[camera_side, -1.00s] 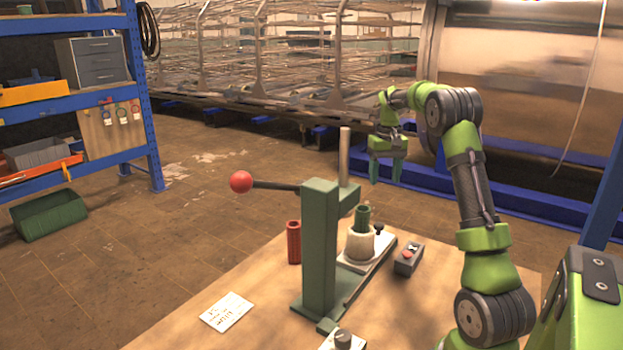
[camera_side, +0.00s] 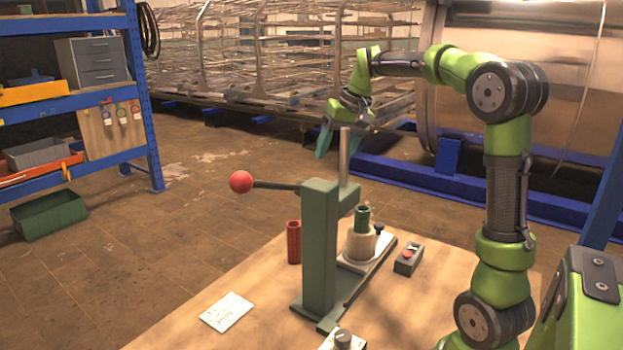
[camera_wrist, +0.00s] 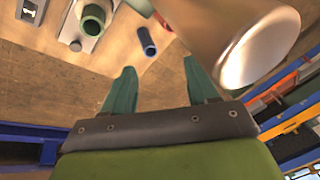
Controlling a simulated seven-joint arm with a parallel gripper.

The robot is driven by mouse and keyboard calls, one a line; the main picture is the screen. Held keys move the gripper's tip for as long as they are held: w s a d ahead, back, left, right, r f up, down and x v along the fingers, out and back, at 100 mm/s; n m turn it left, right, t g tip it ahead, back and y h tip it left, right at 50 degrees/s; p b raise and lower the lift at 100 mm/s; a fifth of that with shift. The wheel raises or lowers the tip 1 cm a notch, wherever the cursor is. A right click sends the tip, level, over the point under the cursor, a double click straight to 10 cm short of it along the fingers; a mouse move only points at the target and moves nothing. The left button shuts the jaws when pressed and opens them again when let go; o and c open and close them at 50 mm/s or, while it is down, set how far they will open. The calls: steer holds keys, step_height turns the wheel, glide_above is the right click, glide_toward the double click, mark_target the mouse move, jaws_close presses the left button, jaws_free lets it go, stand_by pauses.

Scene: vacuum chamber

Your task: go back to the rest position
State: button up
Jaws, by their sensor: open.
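My gripper (camera_side: 339,143) is open and empty, raised in the air above and behind the green press (camera_side: 320,245) in the side view. One of its fingers seems to pass close to the press's upright metal rod (camera_side: 345,155), and I cannot tell the gap in depth. In the wrist view both fingers of my gripper (camera_wrist: 160,90) stand wide apart with nothing between them. A green sleeve (camera_side: 362,215) sits upright in the pale round holder (camera_side: 360,242) on the press base. It also shows at the top of the wrist view (camera_wrist: 92,20).
The press lever with a red ball (camera_side: 241,181) sticks out left. A red cylinder (camera_side: 293,241), a card (camera_side: 227,312) and a small button box (camera_side: 408,259) are on the wooden table (camera_side: 260,285). A large blurred metal cylinder (camera_wrist: 225,35) is close in the wrist view. Blue shelves (camera_side: 150,110) stand left.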

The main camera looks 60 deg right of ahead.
steer(key=s+a+r+n+t+y, duration=0.1)
steer(key=s+a+r+t, duration=0.15)
steer(key=a, duration=0.85)
steer(key=s+a+r+n+t+y, duration=0.1)
steer(key=s+a, duration=0.2)
steer(key=a, duration=0.7)
steer(key=s+a+f+n, duration=0.1)
steer(key=s+f, duration=0.8)
steer(key=shift+s+f+n+h, duration=0.15)
steer(key=shift+f+n+h, duration=0.15)
steer(key=shift+h, duration=0.1)
